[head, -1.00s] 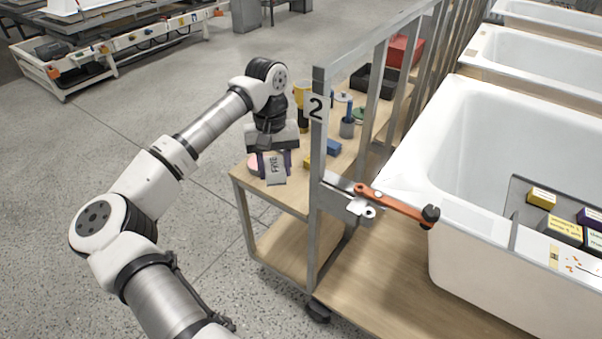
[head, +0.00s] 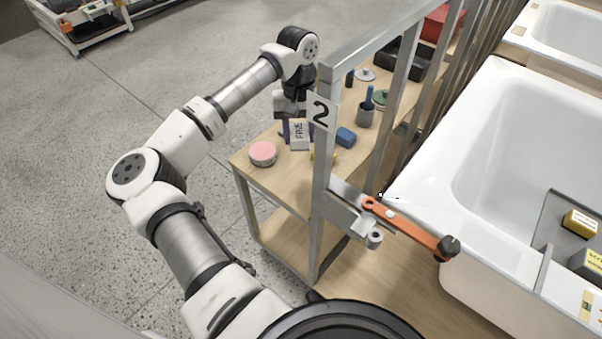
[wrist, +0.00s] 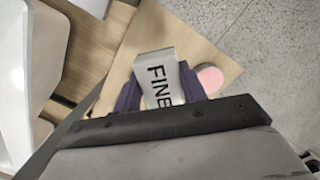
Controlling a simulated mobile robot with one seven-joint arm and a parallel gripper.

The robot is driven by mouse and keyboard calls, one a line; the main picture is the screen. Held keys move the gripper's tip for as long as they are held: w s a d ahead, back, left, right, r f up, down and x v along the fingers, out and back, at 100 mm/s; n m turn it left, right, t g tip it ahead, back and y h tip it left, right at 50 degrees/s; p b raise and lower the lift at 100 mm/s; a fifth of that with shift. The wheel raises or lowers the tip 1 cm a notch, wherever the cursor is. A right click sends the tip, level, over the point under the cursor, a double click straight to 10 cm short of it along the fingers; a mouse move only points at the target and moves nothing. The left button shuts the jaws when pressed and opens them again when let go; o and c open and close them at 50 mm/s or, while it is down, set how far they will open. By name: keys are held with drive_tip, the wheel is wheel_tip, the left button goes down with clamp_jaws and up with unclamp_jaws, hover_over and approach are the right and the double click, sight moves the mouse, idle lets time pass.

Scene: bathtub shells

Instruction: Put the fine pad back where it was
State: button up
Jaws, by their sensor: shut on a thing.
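The fine pad (head: 299,137) is a pale grey block with "FINE" in dark letters. My gripper (wrist: 160,88) is shut on it, with a purple finger on each side. The pad also shows in the wrist view (wrist: 160,65), its lettered face toward the camera. In the head view it is over the wooden shelf (head: 275,178), between a pink round pad (head: 263,153) and the numbered post. I cannot tell whether its lower end touches the shelf. The pink pad lies beside it, apart, and shows in the wrist view (wrist: 210,78).
A grey metal post (head: 324,190) with a "2" plate (head: 321,112) stands close right of my gripper. A yellow block is partly hidden behind it. A blue block (head: 346,137) and a grey cup (head: 365,115) lie beyond. An orange-handled lever (head: 410,228) juts toward the white bathtub (head: 500,130).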

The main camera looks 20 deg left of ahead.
sight(300, 185)
wheel_tip(300, 185, down, 17)
drive_tip(key=p, duration=0.3)
drive_tip(key=shift+r, duration=0.15)
drive_tip(key=o, duration=1)
drive_tip(key=shift+r+p, duration=0.15)
drive_tip(key=shift+p, duration=0.15)
wheel_tip(300, 185, up, 12)
drive_tip(key=w+b, duration=0.1)
drive_tip(key=b, duration=0.3)
drive_tip(key=shift+w+a, duration=0.15)
drive_tip(key=shift+a, duration=0.15)
